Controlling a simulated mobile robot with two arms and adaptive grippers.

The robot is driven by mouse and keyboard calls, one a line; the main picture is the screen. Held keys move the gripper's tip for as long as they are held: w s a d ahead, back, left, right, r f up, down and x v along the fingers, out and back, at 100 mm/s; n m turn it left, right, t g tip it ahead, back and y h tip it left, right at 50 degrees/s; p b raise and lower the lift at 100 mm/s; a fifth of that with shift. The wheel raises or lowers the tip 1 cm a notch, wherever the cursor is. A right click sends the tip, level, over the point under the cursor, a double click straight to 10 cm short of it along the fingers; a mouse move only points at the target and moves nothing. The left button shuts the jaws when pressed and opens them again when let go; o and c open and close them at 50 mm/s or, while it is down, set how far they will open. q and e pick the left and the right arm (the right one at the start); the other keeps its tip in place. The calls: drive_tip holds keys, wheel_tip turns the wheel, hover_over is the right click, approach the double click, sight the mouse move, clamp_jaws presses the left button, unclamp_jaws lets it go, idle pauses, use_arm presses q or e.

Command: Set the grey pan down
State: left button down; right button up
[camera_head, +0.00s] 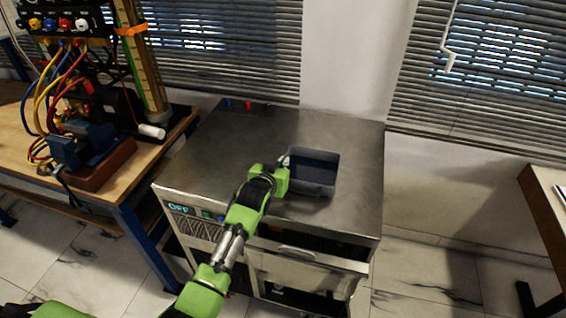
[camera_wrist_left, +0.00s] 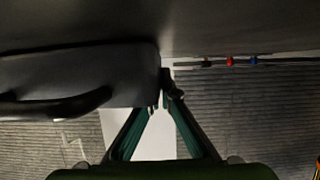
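The grey pan (camera_head: 321,187) is a rectangular, open-topped tray over the front right part of the steel cabinet top (camera_head: 345,133). It looks level and empty; I cannot tell whether its base touches the steel. My left gripper (camera_head: 284,172) is at the pan's left side. In the left wrist view the picture is upside down. There the left fingers (camera_wrist_left: 162,92) are close together at the edge of the pan (camera_wrist_left: 110,70), with one fingertip partly hidden by it. They look shut on its wall. A dark curved handle (camera_wrist_left: 55,106) shows on the pan. My right gripper is out of view.
The steel top is clear left of and behind the pan. Small red and blue knobs (camera_head: 247,105) sit at its back edge. A wooden bench (camera_head: 110,190) with hoses and gauges stands left. Another table (camera_head: 545,190) stands at the far right.

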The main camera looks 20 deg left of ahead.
use_arm(q)
drive_tip(key=shift+f, duration=0.1)
drive_tip(key=c, duration=2.3)
unclamp_jaws()
drive_tip(key=shift+s, duration=0.1)
drive_tip(key=v, duration=1.2)
